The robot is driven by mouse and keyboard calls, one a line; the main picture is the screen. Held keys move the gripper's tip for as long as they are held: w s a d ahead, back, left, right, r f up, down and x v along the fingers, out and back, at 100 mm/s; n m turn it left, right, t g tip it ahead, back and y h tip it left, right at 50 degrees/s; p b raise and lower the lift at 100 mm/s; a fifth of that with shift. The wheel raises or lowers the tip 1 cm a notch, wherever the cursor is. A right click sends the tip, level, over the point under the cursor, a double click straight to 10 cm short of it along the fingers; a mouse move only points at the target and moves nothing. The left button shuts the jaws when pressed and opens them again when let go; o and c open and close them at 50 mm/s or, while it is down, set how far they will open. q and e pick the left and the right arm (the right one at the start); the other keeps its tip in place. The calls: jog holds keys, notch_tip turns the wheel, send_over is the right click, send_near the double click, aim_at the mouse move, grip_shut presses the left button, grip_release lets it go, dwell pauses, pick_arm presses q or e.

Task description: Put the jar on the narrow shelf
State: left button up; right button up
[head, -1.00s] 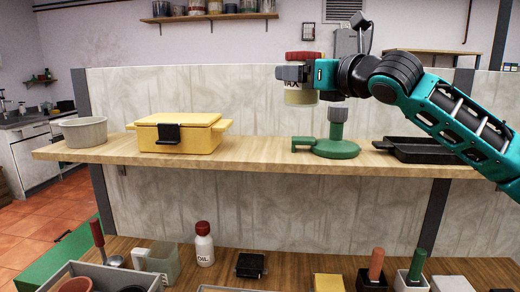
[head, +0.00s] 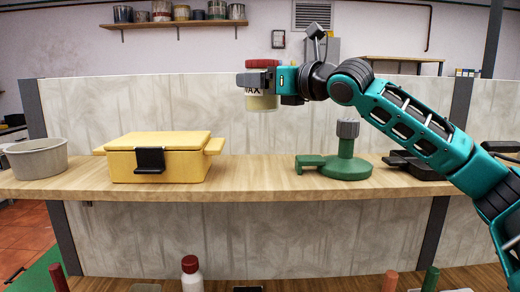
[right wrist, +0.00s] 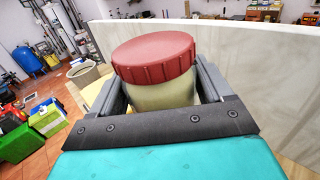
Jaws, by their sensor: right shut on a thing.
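The jar (head: 262,103) is cream with a red lid and dark lettering. My right gripper (head: 258,80) is shut on it and holds it upright in the air, above the narrow shelf (head: 250,181). In the right wrist view the jar (right wrist: 160,96) sits between the two dark fingers of my right gripper (right wrist: 160,90), its red lid facing up. The wooden shelf runs across the head view in front of a pale panel. The jar's base is clear of the shelf, above the gap between the yellow box and the green stand. My left gripper is not in view.
On the shelf stand a grey bowl (head: 38,160), a yellow lidded box (head: 160,160), a green stand (head: 346,160) and a black pan (head: 415,165). Shelf between box and stand is bare. A white bottle with a red cap (head: 191,275) stands below.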

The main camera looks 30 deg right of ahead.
jog(key=shift+f, duration=6.8)
jog(key=shift+f, duration=0.1)
jog(key=o, duration=0.9)
jog(key=shift+f, duration=0.1)
jog(key=o, duration=0.4)
jog(key=shift+c, duration=0.2)
